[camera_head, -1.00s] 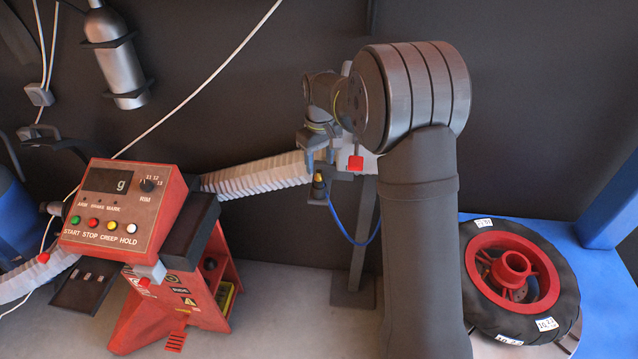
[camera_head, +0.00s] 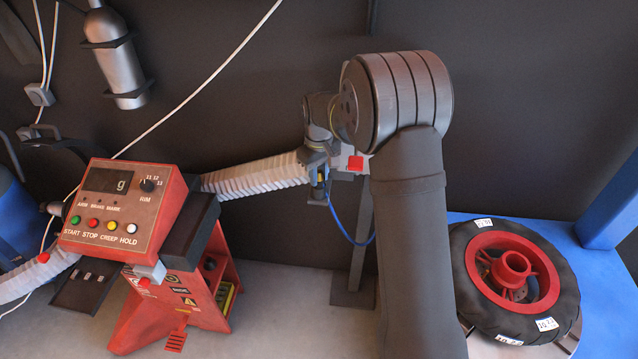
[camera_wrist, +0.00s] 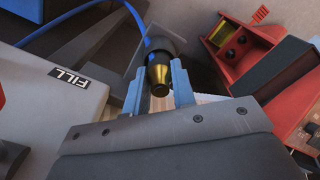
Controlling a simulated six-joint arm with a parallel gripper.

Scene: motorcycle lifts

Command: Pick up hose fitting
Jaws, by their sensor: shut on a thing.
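The hose fitting (camera_wrist: 159,72) is a brass and black piece with a blue hose (camera_wrist: 128,17) running from its far end. In the wrist view my gripper (camera_wrist: 160,88) has its two blue-grey fingers on either side of the fitting, shut on it. In the head view my gripper (camera_head: 318,178) is small and points down, over the place where the fitting stood on its holder. The fitting is mostly hidden there by the fingers. The blue hose (camera_head: 350,238) loops down and to the right below it.
A red control console (camera_head: 125,210) stands at the left with a white corrugated hose (camera_head: 258,178) reaching towards my gripper. A dark post (camera_head: 362,240) stands just behind the hose. A wheel (camera_head: 515,280) lies at the right. A grey box marked FILL (camera_wrist: 70,78) is close in the wrist view.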

